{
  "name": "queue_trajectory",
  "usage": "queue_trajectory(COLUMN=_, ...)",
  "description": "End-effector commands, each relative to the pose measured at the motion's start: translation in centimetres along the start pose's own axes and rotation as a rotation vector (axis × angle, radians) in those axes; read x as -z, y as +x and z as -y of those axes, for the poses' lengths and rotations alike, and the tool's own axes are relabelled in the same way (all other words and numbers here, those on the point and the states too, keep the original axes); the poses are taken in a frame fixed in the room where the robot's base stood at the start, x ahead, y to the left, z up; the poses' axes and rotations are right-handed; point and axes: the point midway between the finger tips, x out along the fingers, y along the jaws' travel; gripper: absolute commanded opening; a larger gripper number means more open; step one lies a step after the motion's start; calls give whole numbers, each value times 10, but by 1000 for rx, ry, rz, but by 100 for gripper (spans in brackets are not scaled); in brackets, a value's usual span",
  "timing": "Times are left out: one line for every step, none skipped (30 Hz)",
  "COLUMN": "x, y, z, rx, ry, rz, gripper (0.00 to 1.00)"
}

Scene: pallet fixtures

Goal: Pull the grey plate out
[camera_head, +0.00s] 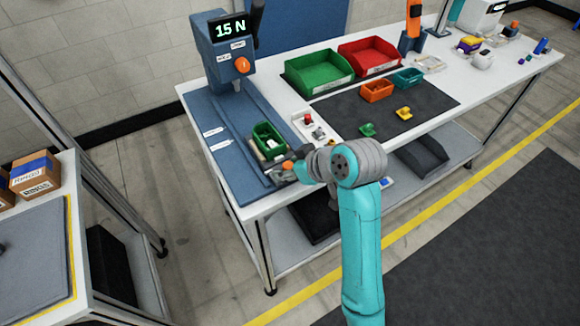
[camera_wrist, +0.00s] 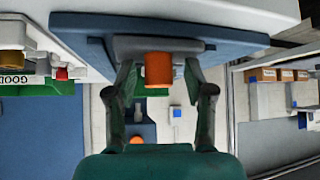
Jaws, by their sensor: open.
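The grey plate (camera_wrist: 130,45) shows edge-on in the wrist view, at the edge of a blue base (camera_wrist: 235,35). An orange handle (camera_wrist: 158,70) sticks out from its middle. My gripper (camera_wrist: 158,82) is open, with one finger on each side of the handle and a gap visible on both sides. In the head view my gripper (camera_head: 286,173) is at the front edge of the blue base (camera_head: 222,158), by the orange handle. My arm hides part of the plate's front end there. A green bin (camera_head: 268,140) with items inside stands on the plate area.
A blue post with a "15 N" display (camera_head: 230,30) stands at the base's back end. A small box with a red button (camera_head: 308,120) is right of the green bin. Larger green (camera_head: 318,72) and red (camera_head: 368,56) bins stand farther right. Open floor lies before the table.

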Motion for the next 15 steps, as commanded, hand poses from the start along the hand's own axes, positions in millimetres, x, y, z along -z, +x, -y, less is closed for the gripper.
queue_trajectory(x=0, y=-3, z=0, rx=-1, ry=0, rz=-1, gripper=53)
queue_trajectory(x=1, y=-5, z=-1, rx=-1, ry=0, rz=-2, gripper=53)
queue_trajectory(x=1, y=-9, z=-1, rx=-1, ry=0, rz=-3, gripper=53)
queue_trajectory(x=1, y=-13, z=-1, rx=-1, ry=0, rz=-3, gripper=53)
queue_trajectory(x=1, y=-17, z=0, rx=-2, ry=0, rz=-3, gripper=53)
queue_trajectory(x=1, y=-24, z=-1, rx=-3, ry=0, rz=-3, gripper=53)
queue_trajectory(x=0, y=-29, z=-1, rx=-3, ry=0, rz=-3, gripper=53)
queue_trajectory(x=1, y=-34, z=-1, rx=-4, ry=0, rz=-4, gripper=53)
queue_trajectory(x=0, y=-40, z=-1, rx=-3, ry=0, rz=-3, gripper=53)
queue_trajectory(x=1, y=-45, z=-1, rx=-3, ry=-1, rz=-3, gripper=53)
queue_trajectory(x=0, y=-49, z=-1, rx=-3, ry=-1, rz=-3, gripper=53)
queue_trajectory(x=0, y=-55, z=-1, rx=-2, ry=0, rz=-2, gripper=53)
queue_trajectory(x=0, y=-59, z=-1, rx=-3, ry=0, rz=-3, gripper=53)
queue_trajectory(x=0, y=-62, z=-1, rx=-3, ry=1, rz=-2, gripper=53)
queue_trajectory(x=0, y=-66, z=-1, rx=-2, ry=1, rz=-1, gripper=53)
